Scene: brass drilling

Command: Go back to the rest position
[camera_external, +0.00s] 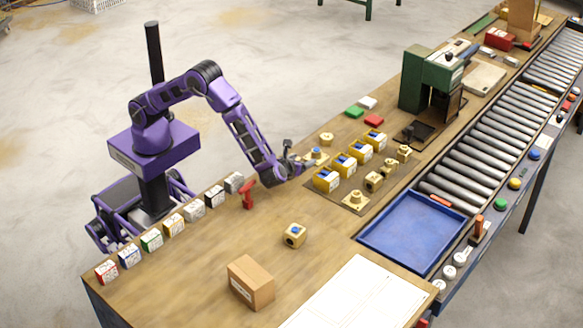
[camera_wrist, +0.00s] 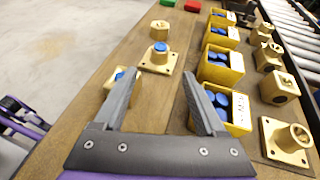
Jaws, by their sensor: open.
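My gripper (camera_external: 301,165) is low over the workbench (camera_external: 220,255), near its far-left edge, with my arm reaching out from the left. In the wrist view, my gripper (camera_wrist: 163,80) has its two fingers spread, with only bare wood visible between them. A brass flange with a blue cap (camera_wrist: 157,60) stands just beyond the fingertips; it also shows in the external view (camera_external: 316,156). Another brass piece with some blue (camera_wrist: 112,82) is partly hidden behind the left finger.
Yellow bins with blue pieces (camera_external: 327,179) and brass parts (camera_external: 373,182) stand right of my gripper. A red object (camera_external: 248,196), a loose brass block (camera_external: 294,236) and a cardboard box (camera_external: 251,283) are nearer. A green machine (camera_external: 432,78) stands behind. The blue tray (camera_external: 412,235) looks empty.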

